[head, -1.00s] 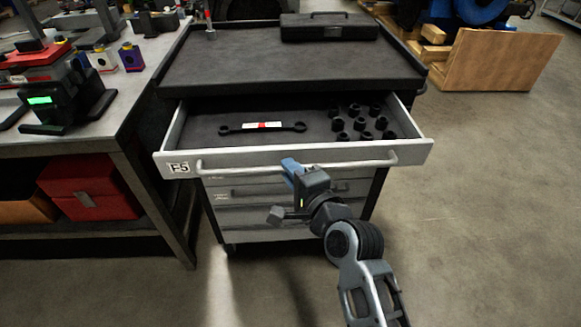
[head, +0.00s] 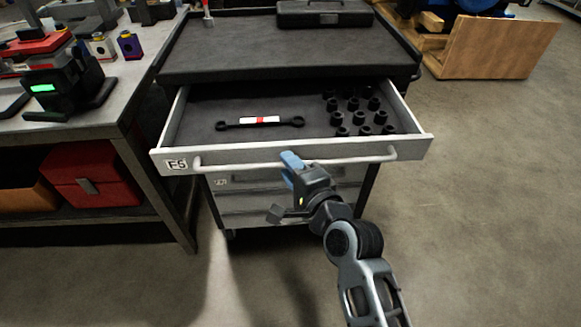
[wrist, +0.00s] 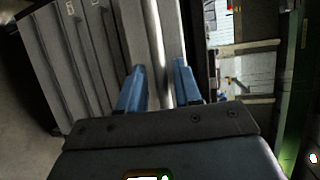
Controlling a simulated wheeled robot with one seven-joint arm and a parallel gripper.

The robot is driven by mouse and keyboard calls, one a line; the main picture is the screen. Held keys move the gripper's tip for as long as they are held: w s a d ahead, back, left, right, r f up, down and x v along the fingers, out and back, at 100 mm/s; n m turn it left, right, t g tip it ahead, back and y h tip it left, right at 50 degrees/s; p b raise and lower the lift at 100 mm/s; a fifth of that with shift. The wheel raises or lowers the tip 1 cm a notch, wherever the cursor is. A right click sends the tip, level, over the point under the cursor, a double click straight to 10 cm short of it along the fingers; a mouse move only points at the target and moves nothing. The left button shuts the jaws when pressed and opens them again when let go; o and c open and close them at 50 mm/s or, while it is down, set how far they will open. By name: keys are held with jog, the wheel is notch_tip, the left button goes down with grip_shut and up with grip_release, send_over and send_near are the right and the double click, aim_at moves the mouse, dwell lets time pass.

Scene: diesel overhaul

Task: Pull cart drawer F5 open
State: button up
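Cart drawer F5 (head: 176,164) is the top drawer of the dark tool cart and stands well out from the cart body, its inside showing. Its long pale bar handle (head: 230,163) runs across the front. My gripper (head: 291,160) is at the middle of this handle. The exact contact is partly hidden. A double-ended wrench (head: 260,122) and several black sockets (head: 360,112) lie in the drawer.
The cart top (head: 260,55) carries a black case (head: 324,14). A workbench (head: 130,95) with a red box (head: 95,183) on its lower shelf stands close at left. A wooden panel (head: 490,50) stands at back right. The floor at right is clear.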

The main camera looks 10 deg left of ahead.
jog(key=shift+o, duration=0.4)
jog(key=v, duration=0.7)
jog(key=shift+s+d+b, duration=0.25)
jog(key=shift+s+b, duration=0.05)
jog(key=s+d+f+n+t+h, duration=0.1)
jog(key=s+d+f+n+h, duration=0.15)
jog(key=s+d, duration=0.65)
jog(key=s+d+f+n+t+h, duration=0.1)
jog(key=s+d+f+h, duration=0.25)
jog(key=s+d, duration=0.55)
jog(key=s+d+r+n+h, duration=0.2)
jog(key=s+d+r+n, duration=0.1)
jog(key=s, duration=0.6)
jog(key=s+d+r+n+h, duration=0.2)
jog(key=s+d+r+n, duration=0.2)
jog(key=s+r, duration=0.3)
jog(key=s+d, duration=0.1)
jog(key=s, duration=0.1)
jog(key=shift+s+d+r+t, duration=0.2)
jog(key=shift+s+d+t, duration=0.05)
jog(key=shift+s+t, duration=0.15)
